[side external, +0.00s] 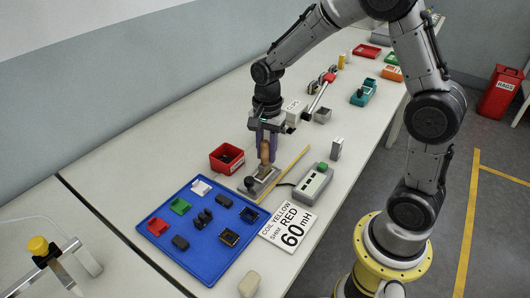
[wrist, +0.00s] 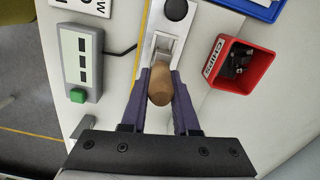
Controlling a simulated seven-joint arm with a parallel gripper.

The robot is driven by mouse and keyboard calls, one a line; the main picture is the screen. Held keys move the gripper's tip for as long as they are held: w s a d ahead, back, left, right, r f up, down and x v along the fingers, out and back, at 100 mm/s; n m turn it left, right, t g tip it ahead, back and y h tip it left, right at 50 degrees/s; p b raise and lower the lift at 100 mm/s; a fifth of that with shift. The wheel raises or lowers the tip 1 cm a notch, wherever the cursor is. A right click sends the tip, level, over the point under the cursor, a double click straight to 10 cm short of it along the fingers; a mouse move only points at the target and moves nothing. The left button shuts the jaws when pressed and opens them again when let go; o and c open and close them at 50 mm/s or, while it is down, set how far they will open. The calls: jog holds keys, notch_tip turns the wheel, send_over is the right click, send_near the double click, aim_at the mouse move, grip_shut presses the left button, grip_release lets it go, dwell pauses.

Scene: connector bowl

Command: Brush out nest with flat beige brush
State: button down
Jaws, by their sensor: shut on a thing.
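My gripper (side external: 267,146) is shut on the brush's brown-beige wooden handle (side external: 265,153), held roughly upright over the metal fixture. In the wrist view the handle's rounded end (wrist: 160,88) sits between the two purple fingers. The brush's lower end is hidden in the wrist view, and I cannot tell whether it touches the nest. The grey metal fixture with the nest (side external: 262,184) stands on the bench right below the gripper. Its metal plate and dark round knob (wrist: 176,9) show beyond the handle in the wrist view. The inside of the nest is mostly hidden.
A red chips box (side external: 215,165) stands left of the fixture. A grey meter with a green button (side external: 313,184) stands to the right. A blue tray (side external: 205,272) with small coloured parts and a printed card (side external: 287,226) lie in front. A yellow strip (side external: 295,162) lies behind.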

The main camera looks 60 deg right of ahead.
jog(key=shift+a, duration=0.1)
jog(key=shift+a+f, duration=0.1)
jog(key=shift+a, duration=0.6)
jog(key=shift+d, duration=0.15)
jog(key=shift+d, duration=0.65)
jog(key=shift+a, duration=0.8)
jog(key=shift+d, duration=0.15)
jog(key=shift+d+f, duration=0.1)
jog(key=shift+d, duration=0.55)
